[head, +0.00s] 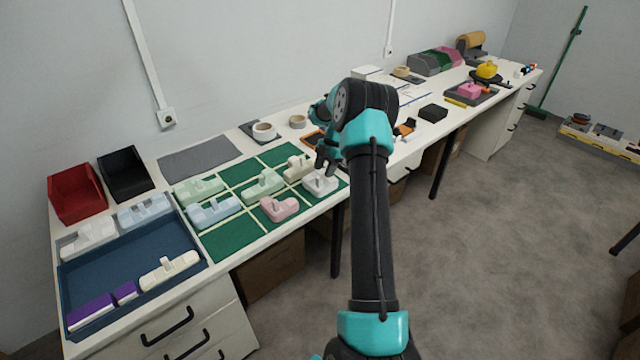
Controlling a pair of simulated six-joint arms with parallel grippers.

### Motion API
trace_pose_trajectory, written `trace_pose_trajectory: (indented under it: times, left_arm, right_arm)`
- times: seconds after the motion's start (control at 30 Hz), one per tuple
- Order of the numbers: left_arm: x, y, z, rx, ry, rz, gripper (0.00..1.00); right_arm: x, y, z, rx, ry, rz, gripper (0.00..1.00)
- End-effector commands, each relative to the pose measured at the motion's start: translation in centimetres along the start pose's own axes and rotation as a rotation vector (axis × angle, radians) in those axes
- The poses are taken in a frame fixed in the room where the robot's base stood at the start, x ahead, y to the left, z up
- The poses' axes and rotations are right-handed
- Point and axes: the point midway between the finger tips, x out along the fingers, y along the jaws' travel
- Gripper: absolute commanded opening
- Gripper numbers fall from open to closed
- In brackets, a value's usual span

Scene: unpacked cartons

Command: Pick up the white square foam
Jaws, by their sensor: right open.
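Several pale foam pieces sit on the green gridded mat (227,238). A white foam piece (321,184) lies at the mat's right end, and a cream one (297,168) is just left of it. My right gripper (325,169) is open and points down just above the white piece; I cannot tell whether it touches it. The white piece's top is partly hidden by the fingers. Another white piece (88,238) lies at the table's left end. My left gripper is not in view.
Blue, green and pink foam pieces (279,208) share the mat. A blue tray (120,262) at the left holds purple blocks and a cream piece. Red (77,192) and black (126,173) bins stand behind it. Tape rolls (264,131) stand behind the mat.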

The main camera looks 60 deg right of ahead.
Motion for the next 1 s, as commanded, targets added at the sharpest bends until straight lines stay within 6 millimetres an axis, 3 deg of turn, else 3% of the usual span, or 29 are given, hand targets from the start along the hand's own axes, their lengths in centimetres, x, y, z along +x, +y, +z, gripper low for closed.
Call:
trace_pose_trajectory:
  times: [0.33, 0.83, 1.0]
  left_arm:
    - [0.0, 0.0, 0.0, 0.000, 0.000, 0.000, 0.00]
    - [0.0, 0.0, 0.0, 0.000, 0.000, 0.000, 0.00]
    - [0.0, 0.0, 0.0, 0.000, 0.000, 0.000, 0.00]
  right_arm:
    - [4.2, 0.2, 0.0, 0.000, 0.001, -0.002, 0.49]
    - [4.4, 0.2, 0.0, 0.000, 0.001, -0.001, 0.49]
    - [4.4, 0.2, 0.0, 0.000, 0.001, -0.001, 0.35]
